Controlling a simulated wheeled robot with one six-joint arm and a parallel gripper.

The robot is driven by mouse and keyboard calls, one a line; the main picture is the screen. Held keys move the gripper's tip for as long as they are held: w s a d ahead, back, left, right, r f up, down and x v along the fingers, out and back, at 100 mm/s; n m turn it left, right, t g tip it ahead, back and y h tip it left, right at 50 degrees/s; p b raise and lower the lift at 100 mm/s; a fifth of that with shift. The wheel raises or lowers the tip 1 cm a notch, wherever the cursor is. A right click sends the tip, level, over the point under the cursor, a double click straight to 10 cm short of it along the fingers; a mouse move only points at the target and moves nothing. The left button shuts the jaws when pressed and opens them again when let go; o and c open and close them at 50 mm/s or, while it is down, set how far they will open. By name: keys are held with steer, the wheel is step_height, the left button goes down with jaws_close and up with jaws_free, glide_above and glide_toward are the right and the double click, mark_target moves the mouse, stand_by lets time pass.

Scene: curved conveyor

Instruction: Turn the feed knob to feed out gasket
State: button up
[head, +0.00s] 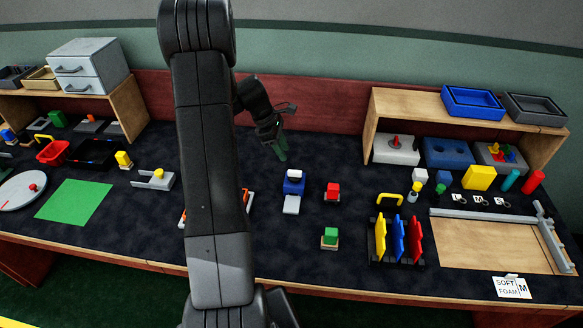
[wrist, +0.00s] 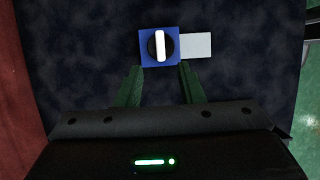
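The feed knob (wrist: 160,46) is a black disc with a white bar, set on a blue box (wrist: 145,61). The bar points up and down in the wrist view. The blue box also shows in the head view (head: 293,187), right of my arm, with a pale plate (head: 291,205) in front of it. The plate shows in the wrist view (wrist: 197,46) and looks bare; I see no gasket on it. My gripper (wrist: 161,68) is open and empty, its green fingers just below the box in the wrist view. In the head view my gripper (head: 280,150) hangs behind and above the box.
A red-topped block (head: 332,191) stands right of the blue box, and a green-topped block (head: 329,236) nearer the front. A rack with coloured plates (head: 397,240) and a wooden shelf (head: 377,105) stand farther right. My arm hides part of the table left of the box.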

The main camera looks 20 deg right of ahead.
mark_target(294, 171)
steer(key=p+x, duration=0.1)
steer(key=x, duration=0.8)
steer(key=shift+a, duration=0.1)
jaws_close()
